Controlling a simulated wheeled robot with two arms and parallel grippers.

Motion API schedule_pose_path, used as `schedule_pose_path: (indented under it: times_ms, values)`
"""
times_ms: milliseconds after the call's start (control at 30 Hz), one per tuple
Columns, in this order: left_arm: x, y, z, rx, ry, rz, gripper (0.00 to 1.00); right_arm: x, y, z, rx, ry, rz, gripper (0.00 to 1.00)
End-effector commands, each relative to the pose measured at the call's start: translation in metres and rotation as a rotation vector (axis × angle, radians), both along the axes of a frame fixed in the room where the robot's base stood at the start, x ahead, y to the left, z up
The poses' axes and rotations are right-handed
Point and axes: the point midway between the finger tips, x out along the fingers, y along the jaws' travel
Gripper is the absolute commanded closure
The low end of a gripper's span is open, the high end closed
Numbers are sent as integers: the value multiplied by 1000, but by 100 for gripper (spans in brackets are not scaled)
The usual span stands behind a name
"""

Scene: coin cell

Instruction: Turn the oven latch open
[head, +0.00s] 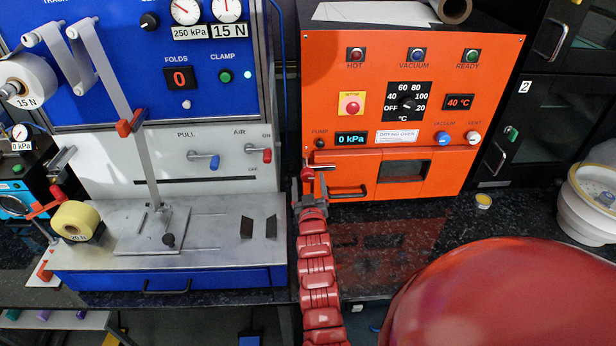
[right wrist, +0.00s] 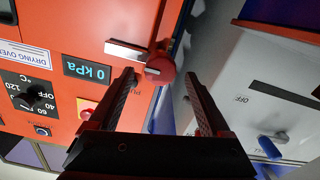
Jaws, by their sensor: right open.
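The orange drying oven (head: 285,120) stands on the dark bench, and its front door (head: 345,172) looks closed. The oven latch (head: 307,174) is at the left edge of the door, with a red knob and a short metal bar. In the right wrist view the latch's red knob (right wrist: 160,67) and its metal bar (right wrist: 128,49) show clearly. My right gripper (head: 309,190) is in front of the latch, partly covering it. In the right wrist view the gripper (right wrist: 160,76) is open, with the knob just beyond and between its fingertips. My left gripper is not in view.
A blue and grey machine (head: 215,165) stands close on the left, leaving a narrow gap beside the oven. A small yellow-topped cup (head: 483,201) and a white round container (head: 590,200) are on the right. The bench before the oven is mostly clear.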

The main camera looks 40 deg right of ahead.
Motion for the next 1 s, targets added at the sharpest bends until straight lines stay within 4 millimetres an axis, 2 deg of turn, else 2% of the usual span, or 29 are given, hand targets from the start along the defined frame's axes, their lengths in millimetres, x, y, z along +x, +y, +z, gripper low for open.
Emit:
schedule_pose_path:
  times_ms: [200, 467, 567, 933, 1000]
  values:
    - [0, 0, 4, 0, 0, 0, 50, 11, -7, -1, 1, 4, 0, 19]
    - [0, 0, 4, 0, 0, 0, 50, 12, -7, -1, 0, 2, 1, 19]
    - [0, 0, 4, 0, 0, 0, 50, 12, -7, -1, 0, 2, 1, 33]
    - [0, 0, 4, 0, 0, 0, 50, 12, -7, -1, 0, 2, 1, 100]
    - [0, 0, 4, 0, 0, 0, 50, 12, -7, -1, 0, 2, 1, 100]
